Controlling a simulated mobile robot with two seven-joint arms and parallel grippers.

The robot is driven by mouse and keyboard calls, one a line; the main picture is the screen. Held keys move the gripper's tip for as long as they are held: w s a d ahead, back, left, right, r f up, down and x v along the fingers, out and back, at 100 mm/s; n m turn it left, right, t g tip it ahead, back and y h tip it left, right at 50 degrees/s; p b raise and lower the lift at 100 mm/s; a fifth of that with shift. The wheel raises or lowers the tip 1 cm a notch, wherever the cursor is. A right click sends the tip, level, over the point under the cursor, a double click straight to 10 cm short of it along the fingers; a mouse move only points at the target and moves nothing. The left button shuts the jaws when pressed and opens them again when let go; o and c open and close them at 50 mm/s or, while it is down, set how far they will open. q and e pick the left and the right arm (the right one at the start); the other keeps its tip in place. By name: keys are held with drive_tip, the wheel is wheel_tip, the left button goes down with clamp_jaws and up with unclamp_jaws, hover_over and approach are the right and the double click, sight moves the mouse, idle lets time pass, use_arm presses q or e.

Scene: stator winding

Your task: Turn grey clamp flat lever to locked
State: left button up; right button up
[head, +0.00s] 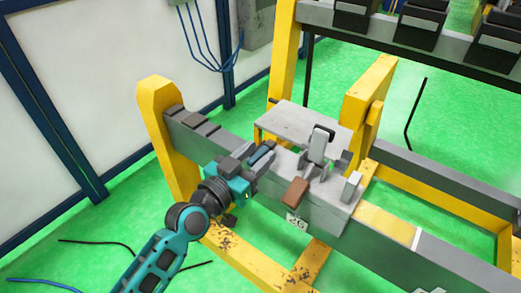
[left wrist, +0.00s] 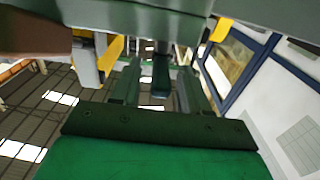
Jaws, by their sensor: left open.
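The grey clamp (head: 322,165) sits on a grey block on the long grey beam. Its light grey lever (head: 318,145) with a dark tip stands up, tilted, at the clamp's top. A brown block-like handle (head: 295,192) juts from the front of the clamp; a brown piece (left wrist: 35,32) at the upper left of the left wrist view looks like the same part. My left gripper (head: 262,162) is open beside the clamp, to its left, apart from the lever. Its fingers (left wrist: 158,88) show with nothing gripped between them. My right gripper is not in view.
A flat light grey plate (head: 300,125) lies behind the clamp. A yellow post (head: 365,105) rises at its right and another yellow post (head: 165,130) at the left.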

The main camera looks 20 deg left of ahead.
use_arm(q)
drive_tip(key=shift+x, duration=0.8)
drive_tip(key=shift+c, duration=0.2)
clamp_jaws()
